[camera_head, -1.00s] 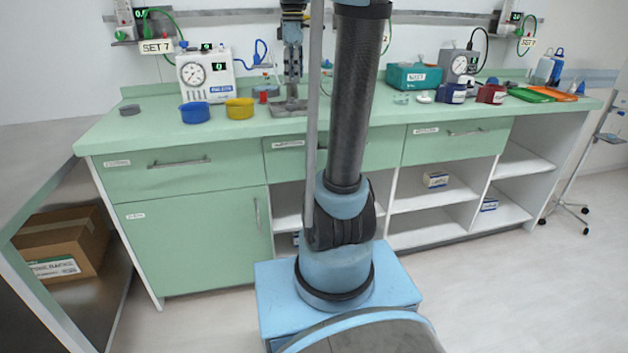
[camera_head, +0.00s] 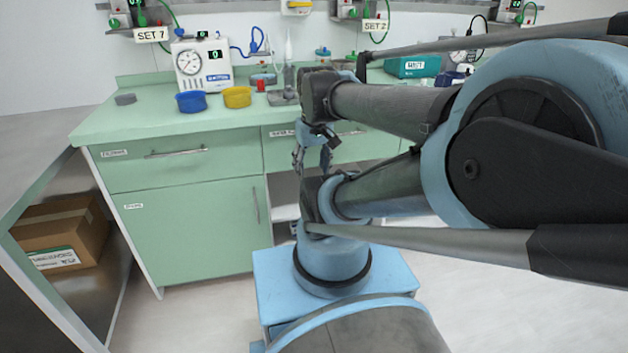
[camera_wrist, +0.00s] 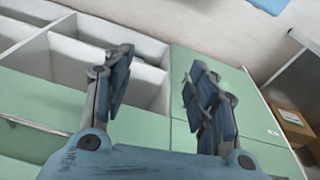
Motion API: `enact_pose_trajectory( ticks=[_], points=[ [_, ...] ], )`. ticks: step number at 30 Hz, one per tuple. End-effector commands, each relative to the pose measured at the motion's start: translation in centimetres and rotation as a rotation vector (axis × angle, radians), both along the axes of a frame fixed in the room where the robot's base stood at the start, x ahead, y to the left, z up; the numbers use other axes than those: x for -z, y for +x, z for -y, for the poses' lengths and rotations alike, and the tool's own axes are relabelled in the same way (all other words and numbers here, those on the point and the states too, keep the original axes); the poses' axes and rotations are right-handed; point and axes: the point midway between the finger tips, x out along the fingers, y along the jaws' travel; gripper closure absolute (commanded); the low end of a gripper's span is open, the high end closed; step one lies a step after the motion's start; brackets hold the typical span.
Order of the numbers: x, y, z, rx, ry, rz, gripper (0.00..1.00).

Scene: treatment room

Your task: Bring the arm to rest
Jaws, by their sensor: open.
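My arm is folded back, with its links crossing the right half of the head view. My gripper (camera_head: 312,160) hangs in front of the green counter's drawers, below the worktop edge, with its fingers pointing down. In the wrist view my gripper (camera_wrist: 160,95) shows its two fingers spread wide apart with nothing between them. The green cabinet doors and white open shelves lie beyond the fingers.
The green counter (camera_head: 135,125) carries a blue bowl (camera_head: 191,102), a yellow bowl (camera_head: 237,97), a gauge device (camera_head: 203,64) and a teal box (camera_head: 414,66). A cardboard box (camera_head: 62,232) sits in the left shelf unit. Floor at lower left is clear.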

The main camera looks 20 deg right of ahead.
Motion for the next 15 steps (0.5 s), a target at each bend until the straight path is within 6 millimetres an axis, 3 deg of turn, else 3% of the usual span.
enact_pose_trajectory(
  ticks=[3,6,15],
  points=[
    [2.2,-1.5,0.0,0.069,0.013,0.010,0.47],
    [3.1,-2.1,0.3,0.102,0.018,0.014,0.47],
    [3.4,-2.2,0.2,0.113,0.022,0.016,0.47]
  ],
)
